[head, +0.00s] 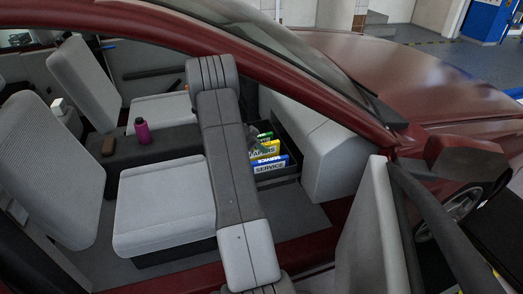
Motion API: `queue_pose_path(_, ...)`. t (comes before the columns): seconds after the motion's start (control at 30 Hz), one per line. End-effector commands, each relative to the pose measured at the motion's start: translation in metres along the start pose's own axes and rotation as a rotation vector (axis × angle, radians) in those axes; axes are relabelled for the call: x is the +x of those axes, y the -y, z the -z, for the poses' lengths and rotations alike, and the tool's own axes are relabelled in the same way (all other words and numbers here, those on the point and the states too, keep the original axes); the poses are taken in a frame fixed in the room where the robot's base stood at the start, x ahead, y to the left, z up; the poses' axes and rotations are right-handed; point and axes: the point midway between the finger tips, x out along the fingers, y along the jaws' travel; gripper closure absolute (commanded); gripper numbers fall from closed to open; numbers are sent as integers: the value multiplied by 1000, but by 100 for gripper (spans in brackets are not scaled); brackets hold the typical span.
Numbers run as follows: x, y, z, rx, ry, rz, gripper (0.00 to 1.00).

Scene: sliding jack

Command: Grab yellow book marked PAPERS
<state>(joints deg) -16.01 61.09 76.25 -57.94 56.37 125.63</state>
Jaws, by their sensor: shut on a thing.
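The yellow book marked PAPERS (266,149) stands in the open dark glove box (290,146) on the passenger side of the red car. Only part of its label shows, and its left end is hidden behind my arm. A blue book marked SERVICE (270,167) stands just in front of it, nearer to me. A dark green item (265,136) is behind the yellow book, too small to make out. My arm reaches into the car and crosses the middle of the view.
The grey passenger seat (165,205) is left of my arm. The open door (365,235) is at right, and the red roof pillar (290,85) runs above.

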Motion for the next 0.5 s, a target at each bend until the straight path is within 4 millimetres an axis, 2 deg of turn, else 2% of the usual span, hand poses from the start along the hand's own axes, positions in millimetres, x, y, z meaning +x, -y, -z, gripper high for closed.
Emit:
queue_pose_path(0.17,-14,1,14,4,0,4,100)
queue_pose_path(0.5,-66,1,66,6,0,6,100)
